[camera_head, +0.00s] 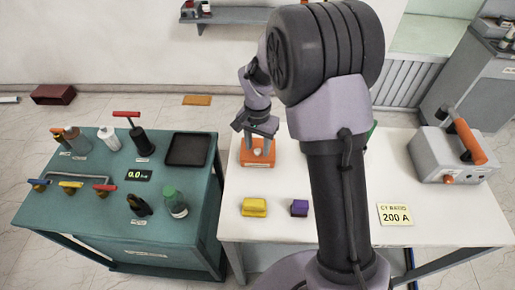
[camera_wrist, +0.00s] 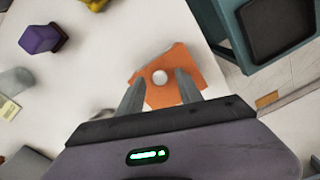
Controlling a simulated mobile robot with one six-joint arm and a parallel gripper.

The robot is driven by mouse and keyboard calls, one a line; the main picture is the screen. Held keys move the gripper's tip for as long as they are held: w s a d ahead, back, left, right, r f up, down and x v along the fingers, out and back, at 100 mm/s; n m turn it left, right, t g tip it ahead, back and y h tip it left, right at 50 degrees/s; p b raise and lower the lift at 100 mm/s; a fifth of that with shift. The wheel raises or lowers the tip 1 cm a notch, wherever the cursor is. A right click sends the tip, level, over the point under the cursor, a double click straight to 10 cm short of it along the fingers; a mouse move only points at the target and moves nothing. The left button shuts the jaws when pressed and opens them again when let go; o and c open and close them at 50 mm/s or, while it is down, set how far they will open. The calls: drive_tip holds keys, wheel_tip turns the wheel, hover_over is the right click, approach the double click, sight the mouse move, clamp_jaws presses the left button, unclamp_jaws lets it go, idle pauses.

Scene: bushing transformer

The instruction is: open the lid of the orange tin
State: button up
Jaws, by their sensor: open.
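The orange tin (camera_head: 257,153) stands on the white table near its left edge, below my gripper. In the wrist view the tin (camera_wrist: 188,62) shows an orange top with a round pale knob (camera_wrist: 160,77) in its middle. My gripper (camera_wrist: 158,82) is open, its two fingers on either side of the knob in the picture. I cannot tell whether the fingertips are at the knob's height or above it. In the head view my gripper (camera_head: 262,128) hangs over the tin and hides part of it. The lid's edge cannot be made out.
A yellow block (camera_head: 254,207) and a purple block (camera_head: 299,208) lie in front of the tin. A card (camera_head: 396,215) reading 200 A and a grey case (camera_head: 452,155) are to the right. A teal bench (camera_head: 160,225) with bottles and a black tray (camera_head: 187,149) stands left.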

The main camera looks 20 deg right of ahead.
drive_tip(key=shift+f, duration=0.25)
clamp_jaws()
idle(1.3)
